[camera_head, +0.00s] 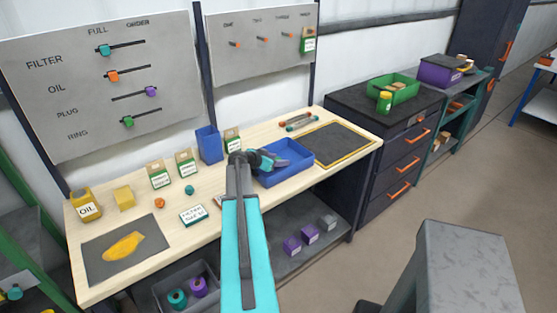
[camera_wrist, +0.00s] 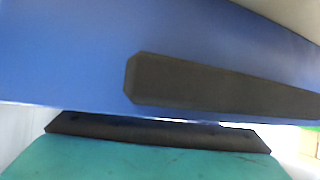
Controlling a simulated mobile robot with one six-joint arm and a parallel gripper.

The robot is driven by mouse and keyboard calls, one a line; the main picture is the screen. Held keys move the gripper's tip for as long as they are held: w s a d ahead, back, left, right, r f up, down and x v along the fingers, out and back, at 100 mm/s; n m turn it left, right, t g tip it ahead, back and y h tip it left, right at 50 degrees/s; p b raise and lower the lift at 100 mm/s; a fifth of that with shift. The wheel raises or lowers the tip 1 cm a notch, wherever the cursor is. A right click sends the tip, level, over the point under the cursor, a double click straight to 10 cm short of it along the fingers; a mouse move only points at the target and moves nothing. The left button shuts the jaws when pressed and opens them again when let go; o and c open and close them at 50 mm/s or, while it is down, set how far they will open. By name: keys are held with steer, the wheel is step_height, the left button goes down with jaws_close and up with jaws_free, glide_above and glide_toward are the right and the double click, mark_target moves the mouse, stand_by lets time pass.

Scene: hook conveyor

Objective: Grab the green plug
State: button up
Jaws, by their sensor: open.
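A small round teal-green piece (camera_head: 189,189) lies on the workbench left of my arm. It may be the green plug, but it is too small to be sure. A green slider (camera_head: 127,122) sits on the lowest line of the wall board. My gripper (camera_head: 276,161) is over the blue tray (camera_head: 297,176), right of the green piece and apart from it. It is open, with no object seen between the jaws. In the wrist view, a blue surface (camera_wrist: 60,60) fills most of the picture close to the gripper (camera_wrist: 190,112). No green plug is clear there.
A blue bin (camera_head: 209,144) and several labelled boxes stand behind the green piece. An orange ball (camera_head: 160,203) and a flat labelled box (camera_head: 193,215) lie near it. A yellow oil can (camera_head: 86,205) stands at the left. The dark mat (camera_head: 342,143) at right is clear.

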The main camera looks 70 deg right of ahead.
steer(key=shift+s+d+f, duration=0.1)
steer(key=shift+d+f, duration=0.05)
steer(key=shift+d, duration=0.05)
stand_by(0.5)
steer(key=c, duration=1.1)
